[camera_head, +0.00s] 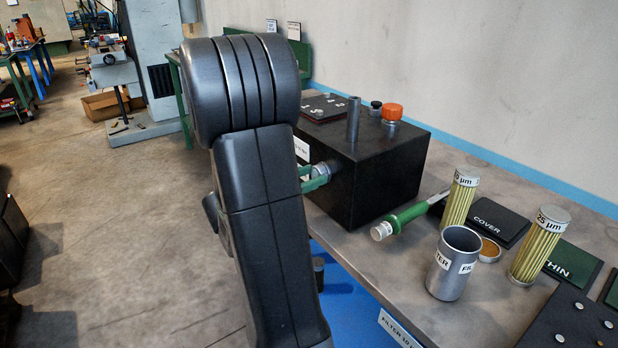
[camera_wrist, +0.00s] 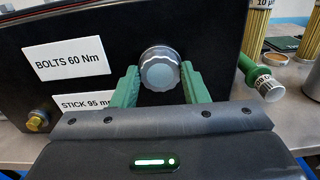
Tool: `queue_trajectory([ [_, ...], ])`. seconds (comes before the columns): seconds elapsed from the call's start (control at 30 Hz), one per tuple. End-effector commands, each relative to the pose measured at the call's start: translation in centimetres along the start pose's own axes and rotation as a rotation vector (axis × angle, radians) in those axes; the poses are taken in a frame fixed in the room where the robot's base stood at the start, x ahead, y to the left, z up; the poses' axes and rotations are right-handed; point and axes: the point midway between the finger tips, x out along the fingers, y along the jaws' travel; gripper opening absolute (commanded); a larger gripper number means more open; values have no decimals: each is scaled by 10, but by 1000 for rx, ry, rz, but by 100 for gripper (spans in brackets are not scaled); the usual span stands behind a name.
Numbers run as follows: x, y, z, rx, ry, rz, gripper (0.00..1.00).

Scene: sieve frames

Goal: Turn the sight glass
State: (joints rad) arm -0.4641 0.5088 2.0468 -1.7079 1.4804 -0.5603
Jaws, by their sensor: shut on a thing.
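The sight glass (camera_wrist: 160,68) is a round, silver, ridged cap on the front face of the black tank (camera_head: 385,170). In the head view the sight glass (camera_head: 322,170) shows at the tank's left side, just past my arm. My gripper (camera_wrist: 160,84) has its two green fingers on either side of the sight glass, shut on it. In the head view the green fingertips of my gripper (camera_head: 315,178) are partly hidden by my arm. The finger contacts are partly out of sight.
A "BOLTS 60 Nm" label (camera_wrist: 68,60) and a brass bolt (camera_wrist: 37,121) are on the tank face. An orange cap (camera_head: 391,111) tops the tank.

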Motion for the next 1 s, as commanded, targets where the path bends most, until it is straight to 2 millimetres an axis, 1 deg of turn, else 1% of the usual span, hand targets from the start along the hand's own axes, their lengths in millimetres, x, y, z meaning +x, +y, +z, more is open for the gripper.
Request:
queue_trajectory([
  [0.27,0,0,-4,131,0,1,18],
  [1.0,0,-2,-8,818,0,1,18],
])
